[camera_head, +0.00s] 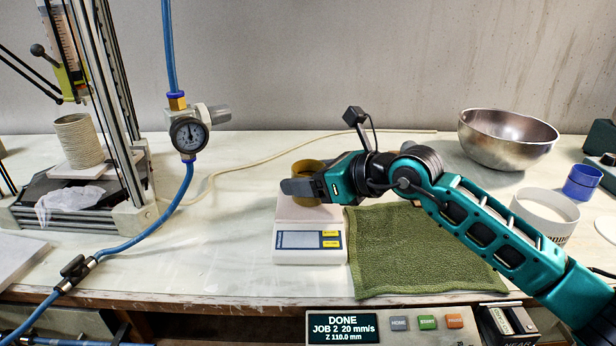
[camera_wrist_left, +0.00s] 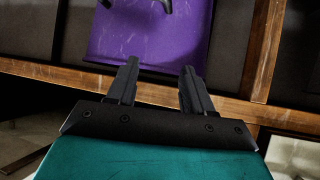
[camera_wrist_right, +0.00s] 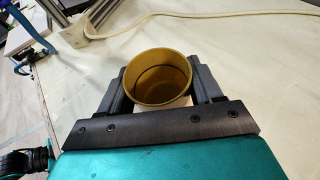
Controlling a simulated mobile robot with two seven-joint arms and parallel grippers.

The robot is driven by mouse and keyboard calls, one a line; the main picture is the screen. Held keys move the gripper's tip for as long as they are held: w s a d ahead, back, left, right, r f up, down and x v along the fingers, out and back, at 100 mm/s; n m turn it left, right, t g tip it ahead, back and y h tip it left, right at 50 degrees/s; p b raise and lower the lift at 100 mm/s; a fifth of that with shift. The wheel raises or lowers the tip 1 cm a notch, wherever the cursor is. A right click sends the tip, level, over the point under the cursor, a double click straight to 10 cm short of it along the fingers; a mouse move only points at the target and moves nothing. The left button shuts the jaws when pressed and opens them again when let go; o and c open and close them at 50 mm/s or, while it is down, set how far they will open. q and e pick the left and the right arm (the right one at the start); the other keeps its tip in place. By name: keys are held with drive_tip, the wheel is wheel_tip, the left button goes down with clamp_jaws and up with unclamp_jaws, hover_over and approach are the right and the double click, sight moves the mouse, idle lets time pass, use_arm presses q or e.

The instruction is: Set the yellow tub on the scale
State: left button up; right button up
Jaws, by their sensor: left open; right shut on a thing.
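The yellow tub (camera_head: 306,171) is upright and looks empty in the right wrist view (camera_wrist_right: 158,80). My right gripper (camera_head: 300,188) is shut on it, one finger on each side. The tub is over the plate of the white scale (camera_head: 309,256); I cannot tell whether it touches the plate (camera_head: 291,211). The gripper hides part of the tub in the head view. My left gripper (camera_wrist_left: 158,82) is open and empty in the left wrist view, away from the tub and out of the head view.
A green towel (camera_head: 420,255) lies right of the scale. A metal bowl (camera_head: 508,140), a white container (camera_head: 545,215) and a blue cup (camera_head: 582,183) stand at the right. A blue hose with a gauge (camera_head: 188,134) and a clay printer (camera_head: 75,190) are at the left.

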drive_tip(key=o, duration=1.1)
drive_tip(key=shift+f, duration=0.1)
drive_tip(key=shift+c, duration=0.2)
drive_tip(key=shift+r, duration=0.3)
drive_tip(key=v, duration=1.2)
